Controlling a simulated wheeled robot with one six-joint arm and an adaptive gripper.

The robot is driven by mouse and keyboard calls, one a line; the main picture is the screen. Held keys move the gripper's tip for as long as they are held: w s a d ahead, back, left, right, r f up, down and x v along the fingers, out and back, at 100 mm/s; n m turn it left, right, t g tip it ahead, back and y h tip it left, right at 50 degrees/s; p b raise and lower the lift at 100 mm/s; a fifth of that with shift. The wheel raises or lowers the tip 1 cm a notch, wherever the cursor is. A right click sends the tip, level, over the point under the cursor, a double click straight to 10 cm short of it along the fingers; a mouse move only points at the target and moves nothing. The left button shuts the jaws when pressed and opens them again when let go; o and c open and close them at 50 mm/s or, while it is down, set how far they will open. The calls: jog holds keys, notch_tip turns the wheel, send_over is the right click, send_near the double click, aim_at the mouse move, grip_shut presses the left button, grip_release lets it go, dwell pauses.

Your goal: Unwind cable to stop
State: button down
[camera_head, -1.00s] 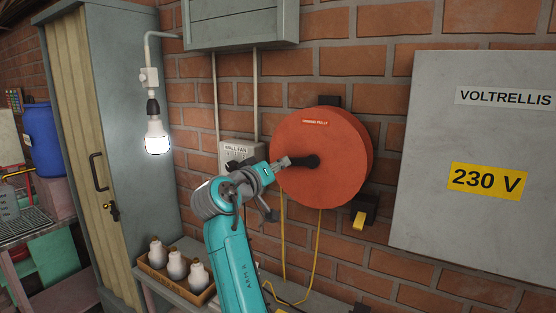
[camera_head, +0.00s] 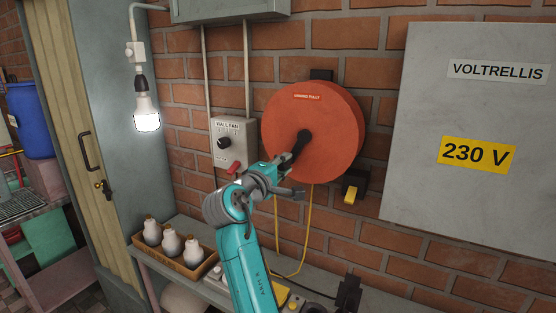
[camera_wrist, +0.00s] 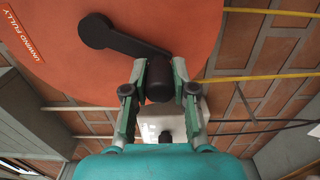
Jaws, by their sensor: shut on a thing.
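The orange-red cable reel (camera_head: 322,120) hangs on the brick wall, with a small "UNWIND FULLY" label. Its black crank (camera_head: 302,142) points down and to the left from the hub in the head view. The crank arm also shows in the wrist view (camera_wrist: 135,45), ending in a black cylindrical handle (camera_wrist: 159,78). My gripper (camera_wrist: 160,92) is shut on that handle, one finger on each side. In the head view my gripper (camera_head: 285,180) is at the lower left of the reel. Yellow cable (camera_head: 308,225) hangs below the reel; its lower end is partly hidden by my arm.
A grey wall fan box (camera_head: 233,143) with a black knob and red lever is left of the reel. A black holder with a yellow plug (camera_head: 350,194) sits at the reel's lower right. The bench below holds a box of bulbs (camera_head: 172,242). A grey 230 V cabinet (camera_head: 480,110) stands right.

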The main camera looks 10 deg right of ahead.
aim_at(304, 163)
jog(key=n, duration=0.1)
jog(key=s+d+f+n, duration=0.1)
jog(key=n, duration=0.1)
jog(key=shift+s+d, duration=0.15)
jog(key=shift+d, duration=0.15)
jog(key=shift+s+d+n, duration=0.2)
jog(key=shift+d+n, duration=0.1)
jog(key=shift+n, duration=0.35)
jog(key=shift+s+d+n, duration=0.2)
jog(key=shift+d+n, duration=0.05)
jog(key=shift+n, duration=0.4)
jog(key=c, duration=0.9)
grip_release()
jog(key=shift+s, duration=0.1)
jog(key=v, duration=1.1)
jog(key=shift+s+a, duration=0.2)
jog(key=shift+s, duration=0.15)
